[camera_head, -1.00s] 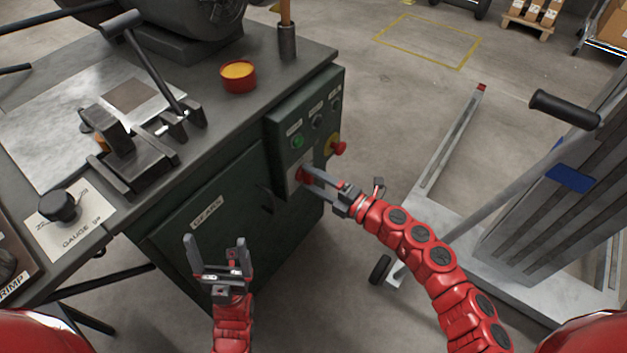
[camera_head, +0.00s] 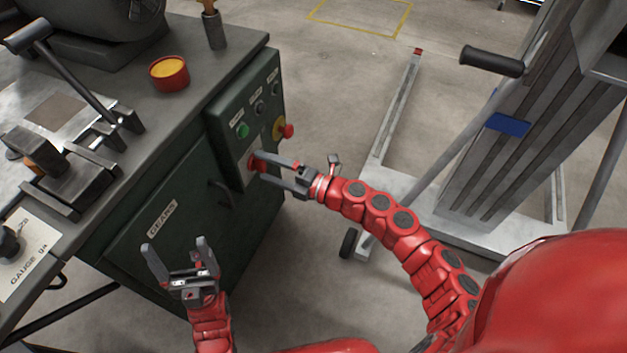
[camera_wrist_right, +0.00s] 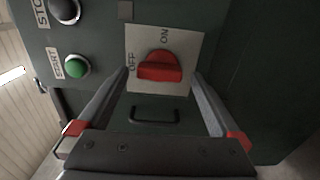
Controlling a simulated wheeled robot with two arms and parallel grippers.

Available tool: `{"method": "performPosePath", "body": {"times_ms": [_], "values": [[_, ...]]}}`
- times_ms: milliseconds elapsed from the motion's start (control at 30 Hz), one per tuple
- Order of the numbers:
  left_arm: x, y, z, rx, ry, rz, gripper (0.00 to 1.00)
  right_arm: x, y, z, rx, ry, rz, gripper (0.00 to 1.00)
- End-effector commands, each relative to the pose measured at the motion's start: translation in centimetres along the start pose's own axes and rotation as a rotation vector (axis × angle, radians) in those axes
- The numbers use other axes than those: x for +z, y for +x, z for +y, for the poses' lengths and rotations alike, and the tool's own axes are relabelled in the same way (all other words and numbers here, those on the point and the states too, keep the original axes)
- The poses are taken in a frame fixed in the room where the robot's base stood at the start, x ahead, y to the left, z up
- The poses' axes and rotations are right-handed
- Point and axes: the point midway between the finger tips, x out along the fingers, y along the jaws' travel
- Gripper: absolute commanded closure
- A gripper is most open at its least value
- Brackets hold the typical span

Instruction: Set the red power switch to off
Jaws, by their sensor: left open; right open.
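The red power switch (camera_head: 253,163) is a knob on the front of the green control panel, and it shows large in the right wrist view (camera_wrist_right: 160,67). Contact cannot be made out. My left gripper (camera_head: 176,245) is open and empty in front of the cabinet door.
A green start button (camera_head: 242,130) and a red stop button on yellow (camera_head: 285,130) sit above the switch. A door handle (camera_head: 220,193) is below left. A wheeled lift (camera_head: 480,200) stands at right. Floor between it and the cabinet is clear.

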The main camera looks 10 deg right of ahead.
Motion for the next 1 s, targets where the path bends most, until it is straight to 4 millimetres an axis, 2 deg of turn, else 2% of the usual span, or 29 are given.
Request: {"method": "performPosePath", "body": {"times_ms": [167,400,600,800,1000], "values": [[-0.1,1.1,-0.1,-0.005,-0.002,-0.004,0.10,0.2,-3.6,0.1,-0.004,0.004,-0.009,0.00],[-0.3,2.5,-0.1,-0.005,-0.002,-0.004,0.10,0.1,-10.2,0.2,-0.002,0.003,-0.007,0.00],[-0.5,3.4,-0.2,-0.005,-0.002,-0.004,0.10,0.2,-14.4,0.1,-0.002,0.001,-0.009,0.00],[-0.5,3.7,-0.2,-0.005,-0.002,-0.004,0.10,0.1,-16.4,0.0,-0.002,-0.001,-0.005,0.00],[-0.5,3.6,-0.2,-0.005,-0.002,-0.004,0.10,0.0,-16.8,0.0,-0.001,-0.001,-0.002,0.00]]}}
